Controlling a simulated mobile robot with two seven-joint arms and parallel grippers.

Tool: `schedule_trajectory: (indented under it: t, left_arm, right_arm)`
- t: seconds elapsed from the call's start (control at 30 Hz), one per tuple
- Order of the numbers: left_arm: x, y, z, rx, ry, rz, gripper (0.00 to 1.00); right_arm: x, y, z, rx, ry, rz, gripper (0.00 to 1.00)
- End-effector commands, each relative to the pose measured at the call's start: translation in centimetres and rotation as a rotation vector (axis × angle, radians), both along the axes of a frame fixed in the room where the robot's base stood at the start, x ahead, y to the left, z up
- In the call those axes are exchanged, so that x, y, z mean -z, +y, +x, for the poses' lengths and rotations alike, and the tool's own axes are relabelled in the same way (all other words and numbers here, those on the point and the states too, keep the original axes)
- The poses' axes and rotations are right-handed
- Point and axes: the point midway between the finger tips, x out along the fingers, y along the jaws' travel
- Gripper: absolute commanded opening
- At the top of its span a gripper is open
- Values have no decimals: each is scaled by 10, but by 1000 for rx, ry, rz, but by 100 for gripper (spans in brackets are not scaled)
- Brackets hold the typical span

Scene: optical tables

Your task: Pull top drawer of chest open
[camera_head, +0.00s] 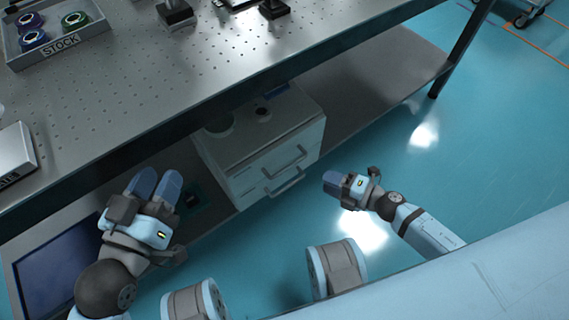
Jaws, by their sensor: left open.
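The chest (236,172) is a pale grey drawer unit under the optical table, on the lower shelf. Its front faces the lower right and has bar handles. The top drawer handle (286,163) is the upper bar, and a second handle (286,182) sits below it. The drawers look shut. My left gripper (156,184) is open and empty, left of the chest and apart from it. My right gripper (332,183) is just right of the chest front, apart from the handles. Its fingers overlap in this view, so its opening is unclear.
The perforated optical table (200,80) overhangs the chest. A STOCK tray (62,42) with several ringed parts stands at its upper left. A dark panel (58,262) lies at lower left. The blue floor (420,180) at right is clear.

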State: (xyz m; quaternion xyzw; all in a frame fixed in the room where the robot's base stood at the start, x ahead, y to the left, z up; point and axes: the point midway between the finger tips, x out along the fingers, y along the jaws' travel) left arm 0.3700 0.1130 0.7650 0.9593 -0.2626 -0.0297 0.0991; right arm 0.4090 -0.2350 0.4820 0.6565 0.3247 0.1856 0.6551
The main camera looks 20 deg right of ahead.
Motion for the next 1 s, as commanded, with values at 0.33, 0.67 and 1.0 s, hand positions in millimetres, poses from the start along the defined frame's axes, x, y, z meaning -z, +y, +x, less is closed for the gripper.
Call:
schedule_trajectory:
  t: [0.33,0.67,1.0]
  left_arm:
    - [23,-1,0,20,53,30,43]
    - [37,-2,0,35,84,61,43]
    - [35,-1,2,35,67,72,43]
  right_arm:
    - [13,43,48,1,-4,1,37]
    - [23,81,88,1,-2,2,37]
    - [24,89,96,1,0,1,37]
